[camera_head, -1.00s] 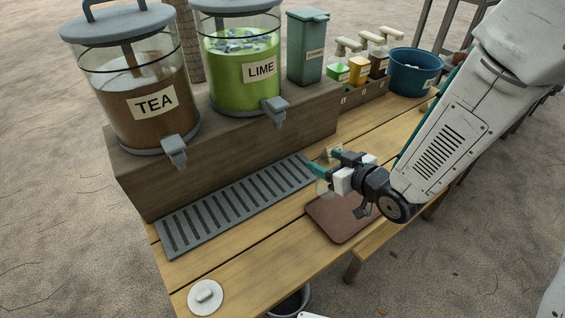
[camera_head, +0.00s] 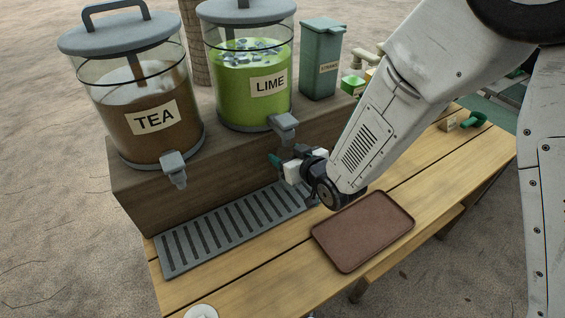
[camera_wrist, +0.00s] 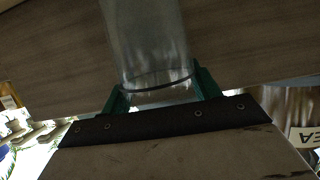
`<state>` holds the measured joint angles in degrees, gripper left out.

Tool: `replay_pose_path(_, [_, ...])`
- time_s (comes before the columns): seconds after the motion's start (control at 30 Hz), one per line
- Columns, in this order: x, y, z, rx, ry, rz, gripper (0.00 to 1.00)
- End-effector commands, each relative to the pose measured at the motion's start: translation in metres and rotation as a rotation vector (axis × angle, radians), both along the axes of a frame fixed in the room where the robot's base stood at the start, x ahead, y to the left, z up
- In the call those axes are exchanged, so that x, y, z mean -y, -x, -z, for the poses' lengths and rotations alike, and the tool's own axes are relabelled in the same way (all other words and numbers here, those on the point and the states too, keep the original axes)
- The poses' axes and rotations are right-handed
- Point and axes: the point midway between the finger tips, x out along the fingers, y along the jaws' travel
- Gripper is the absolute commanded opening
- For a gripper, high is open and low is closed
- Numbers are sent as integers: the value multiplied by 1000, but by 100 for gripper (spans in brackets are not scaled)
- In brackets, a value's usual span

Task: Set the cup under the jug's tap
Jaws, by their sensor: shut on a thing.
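My gripper (camera_head: 276,160) is just below the grey tap (camera_head: 284,126) of the lime jug (camera_head: 248,88). In the wrist view, the green fingers of my gripper (camera_wrist: 160,92) are shut on a clear glass cup (camera_wrist: 147,45). The cup looks empty. In the head view I cannot make out the cup clearly among the gripper, the tap and the wooden riser. The tea jug (camera_head: 150,115), with brown liquid, stands to the left and has its own tap (camera_head: 174,167). The slotted drip tray (camera_head: 225,232) lies below both taps.
The jugs stand on a wooden riser (camera_head: 140,200) behind the drip tray. A brown serving tray (camera_head: 362,230) lies empty on the table. A green straw canister (camera_head: 321,62) stands right of the lime jug. A white lid (camera_head: 202,312) lies at the front left.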

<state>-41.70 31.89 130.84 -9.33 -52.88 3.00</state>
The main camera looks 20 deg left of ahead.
Motion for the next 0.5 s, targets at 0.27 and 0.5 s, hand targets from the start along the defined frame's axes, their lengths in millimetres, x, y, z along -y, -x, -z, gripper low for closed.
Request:
replay_pose_path(0.27, [-17,-2,9,-4,2,2,28])
replay_pose_path(0.5, [-17,-3,38,-1,1,2,28])
